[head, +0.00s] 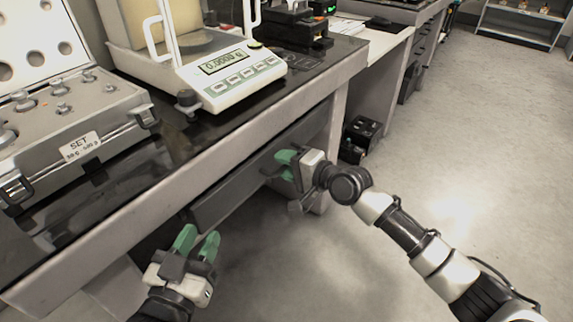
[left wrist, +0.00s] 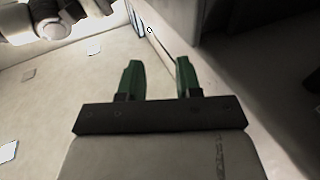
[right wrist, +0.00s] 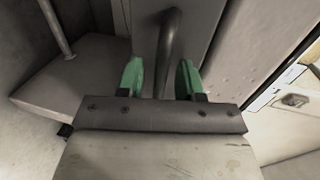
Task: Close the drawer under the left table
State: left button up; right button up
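The dark grey drawer front (head: 232,186) is below the top of the left table (head: 225,130). How far it stands out from the table is hard to tell. Its bar handle (right wrist: 172,42) shows in the right wrist view, running between the fingers of my right gripper (right wrist: 160,78). Those fingers are apart, and contact with the bar cannot be made out. In the head view, my right gripper (head: 287,165) is at the drawer front's right part. My left gripper (head: 196,243) is open and empty below the drawer front's left end; it also shows in the left wrist view (left wrist: 156,78).
A balance (head: 205,75) and an open case of weights (head: 75,115) stand on the left table. A small black box (head: 361,138) is on the floor beyond the table's right end. The floor (head: 460,150) at right is clear.

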aim_at(270, 157)
grip_shut()
